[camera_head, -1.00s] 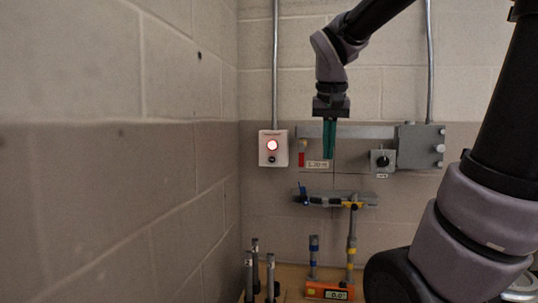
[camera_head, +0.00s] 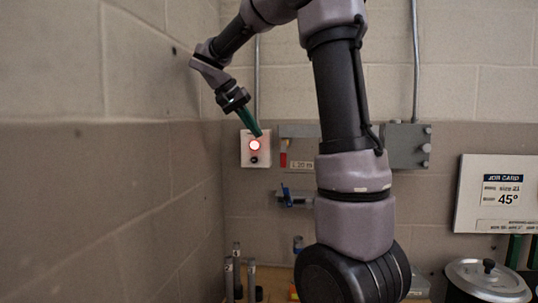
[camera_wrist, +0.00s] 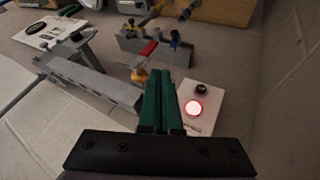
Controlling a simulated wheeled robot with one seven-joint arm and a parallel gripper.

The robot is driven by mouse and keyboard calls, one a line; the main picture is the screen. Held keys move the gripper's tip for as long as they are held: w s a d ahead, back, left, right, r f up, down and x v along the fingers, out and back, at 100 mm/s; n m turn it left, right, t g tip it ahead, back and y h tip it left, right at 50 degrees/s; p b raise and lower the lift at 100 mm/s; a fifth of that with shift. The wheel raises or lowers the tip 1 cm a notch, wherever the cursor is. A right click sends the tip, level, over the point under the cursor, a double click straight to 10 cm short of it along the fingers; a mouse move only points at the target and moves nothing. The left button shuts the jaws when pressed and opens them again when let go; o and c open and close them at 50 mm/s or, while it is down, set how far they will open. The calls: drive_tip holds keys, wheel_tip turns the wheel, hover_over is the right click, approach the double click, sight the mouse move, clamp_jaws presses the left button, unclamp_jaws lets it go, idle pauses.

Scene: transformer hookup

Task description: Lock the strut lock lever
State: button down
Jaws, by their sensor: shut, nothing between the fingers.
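My gripper (camera_head: 259,134) has its green fingers shut and empty, pointing down and right near the top of the white button box. It also shows in the wrist view (camera_wrist: 165,75). A red lever (camera_head: 283,158) hangs on the grey wall rail; the wrist view shows it (camera_wrist: 148,48) beyond my fingertips, apart from them. A blue lever (camera_head: 286,192) sits on the grey bracket below; it also shows in the wrist view (camera_wrist: 175,38). I cannot tell which is the strut lock lever. My arm hides part of the bracket.
The white button box (camera_head: 250,160) has a glowing red light. A grey box (camera_head: 408,148), a job card (camera_head: 500,194) reading 45° and a lidded pot (camera_head: 488,280) are at right. Upright grey posts (camera_head: 236,265) stand below. The left wall is close to my wrist.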

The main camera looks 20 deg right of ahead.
sight(284, 154)
drive_tip(key=x, duration=1)
idle(0.3)
